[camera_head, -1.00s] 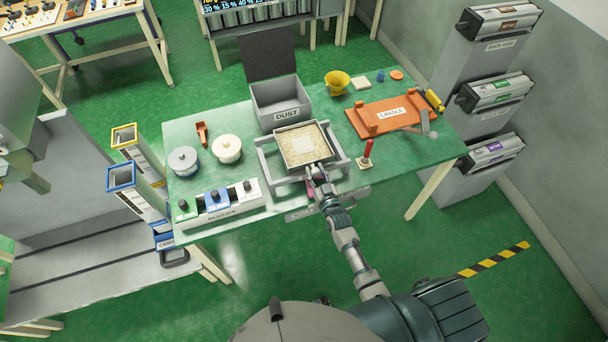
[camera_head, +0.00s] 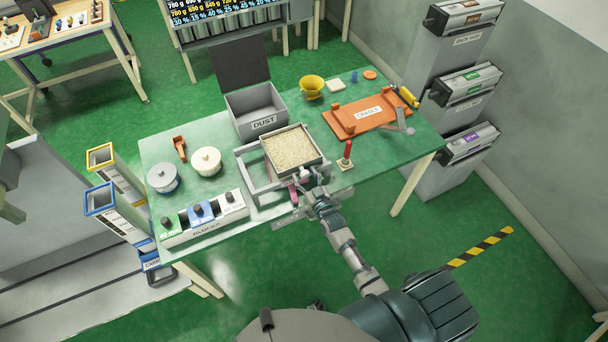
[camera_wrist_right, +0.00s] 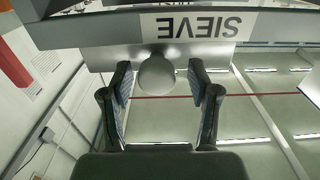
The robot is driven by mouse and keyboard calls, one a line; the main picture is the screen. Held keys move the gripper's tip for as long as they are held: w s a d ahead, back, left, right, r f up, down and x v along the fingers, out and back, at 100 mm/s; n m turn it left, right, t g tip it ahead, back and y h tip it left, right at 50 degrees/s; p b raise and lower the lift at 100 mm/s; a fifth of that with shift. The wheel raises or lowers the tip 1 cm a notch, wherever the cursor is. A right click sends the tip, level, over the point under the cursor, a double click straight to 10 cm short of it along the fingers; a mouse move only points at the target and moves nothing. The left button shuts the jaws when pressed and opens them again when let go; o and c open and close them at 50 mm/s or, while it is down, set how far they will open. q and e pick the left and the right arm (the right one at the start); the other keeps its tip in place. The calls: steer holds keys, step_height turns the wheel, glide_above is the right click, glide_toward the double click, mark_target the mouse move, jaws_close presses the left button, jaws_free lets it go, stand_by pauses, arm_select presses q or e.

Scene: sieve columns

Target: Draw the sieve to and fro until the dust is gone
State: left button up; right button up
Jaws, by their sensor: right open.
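The sieve (camera_head: 291,148) is a square grey tray of beige grains in a grey frame (camera_head: 250,178) on the green table. It sits toward the right of the frame, with a gap on its left. The grains look even, with no pale patch visible. In the right wrist view, the sieve's front (camera_wrist_right: 195,27) carries an upside-down SIEVE label and a round grey knob (camera_wrist_right: 157,76). My right gripper (camera_head: 307,178) is at the sieve's front edge. Its fingers (camera_wrist_right: 158,88) are open on both sides of the knob, with gaps visible. My left gripper is not in view.
The open grey DUST bin (camera_head: 264,123) stands behind the sieve. A small red-handled tool (camera_head: 347,150) stands close to its right, before the orange cradle (camera_head: 350,125). Floor before the table is clear.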

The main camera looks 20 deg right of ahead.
steer(key=s, duration=1.1)
steer(key=shift+s+d, duration=0.15)
steer(key=shift+f, duration=0.1)
